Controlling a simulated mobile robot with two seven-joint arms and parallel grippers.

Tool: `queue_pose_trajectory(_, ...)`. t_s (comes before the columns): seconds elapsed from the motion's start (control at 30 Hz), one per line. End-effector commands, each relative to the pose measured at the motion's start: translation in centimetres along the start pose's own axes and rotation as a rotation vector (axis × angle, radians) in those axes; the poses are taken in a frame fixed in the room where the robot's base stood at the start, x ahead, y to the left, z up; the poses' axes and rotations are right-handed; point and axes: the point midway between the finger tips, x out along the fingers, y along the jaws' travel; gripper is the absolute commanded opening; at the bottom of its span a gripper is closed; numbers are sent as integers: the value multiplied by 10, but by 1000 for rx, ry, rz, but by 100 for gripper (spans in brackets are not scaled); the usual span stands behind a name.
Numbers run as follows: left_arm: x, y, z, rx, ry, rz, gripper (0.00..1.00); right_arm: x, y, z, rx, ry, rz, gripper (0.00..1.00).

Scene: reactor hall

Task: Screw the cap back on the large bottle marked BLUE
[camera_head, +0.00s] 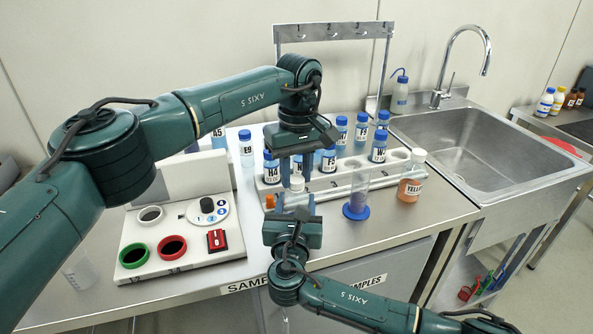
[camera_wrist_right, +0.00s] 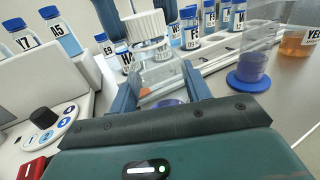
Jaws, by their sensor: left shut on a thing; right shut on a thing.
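A clear bottle (camera_wrist_right: 160,72) stands between the fingers of my right gripper (camera_wrist_right: 168,100), which is shut on it. No BLUE marking is readable on it. A ribbed white cap (camera_wrist_right: 145,25) is at the top of the bottle's neck; I cannot tell whether it is threaded on or only resting there. My left gripper (camera_head: 292,172) points down from above, its fingers around the cap and shut on it. In the head view my right gripper (camera_head: 292,208) reaches in from the front, and the grippers hide most of the bottle.
A rack (camera_head: 330,184) of blue-capped bottles stands close behind. An empty cylinder with a blue base (camera_head: 356,211) and a bottle marked YELLOW (camera_head: 410,182) are to the right, then the sink (camera_head: 470,150). A white panel (camera_head: 165,262) with round holes is at the left.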

Motion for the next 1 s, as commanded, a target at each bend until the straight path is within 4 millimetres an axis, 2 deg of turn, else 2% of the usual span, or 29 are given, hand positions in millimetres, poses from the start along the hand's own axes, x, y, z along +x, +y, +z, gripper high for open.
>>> queue_pose_trajectory(0.3, 0, -1, 0, 722, 13, 3, 10, 0, 0, -1, -1, 3, 0, 0)
queue_pose_trajectory(0.43, 0, -1, 0, 929, 17, 4, 10, 0, 0, -1, -1, 3, -1, 0)
queue_pose_trajectory(0.6, 0, -1, 0, 1039, 20, 4, 10, 0, 0, -1, -1, 3, -1, 0)
queue_pose_trajectory(0.87, 0, -1, 0, 1042, 20, 4, 10, 0, -1, -2, -1, 3, -1, 0)
queue_pose_trajectory(0.9, 0, -1, 0, 1042, 20, 4, 33, 0, -1, -2, -1, 3, -1, 0)
queue_pose_trajectory(1.0, 0, -1, 0, 1041, 20, 4, 41, 0, -1, -2, -1, 3, -1, 0)
